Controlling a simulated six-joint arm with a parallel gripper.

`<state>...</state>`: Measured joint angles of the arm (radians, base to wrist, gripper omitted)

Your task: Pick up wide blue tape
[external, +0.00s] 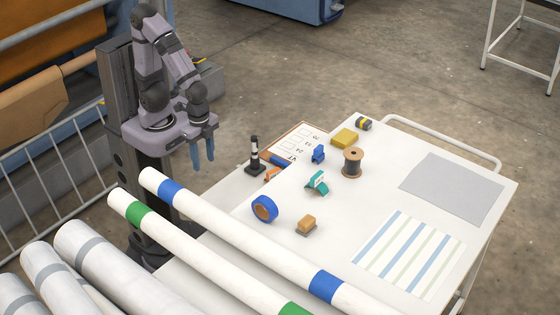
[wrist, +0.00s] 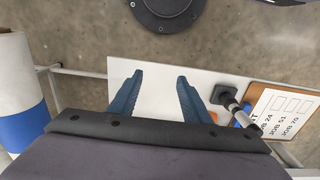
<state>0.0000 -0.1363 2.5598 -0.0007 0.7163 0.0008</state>
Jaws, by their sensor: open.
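Long white rolls with blue (external: 171,192) and green bands lie along the table's near-left side. The table's right side holds flat sheets (external: 452,188).

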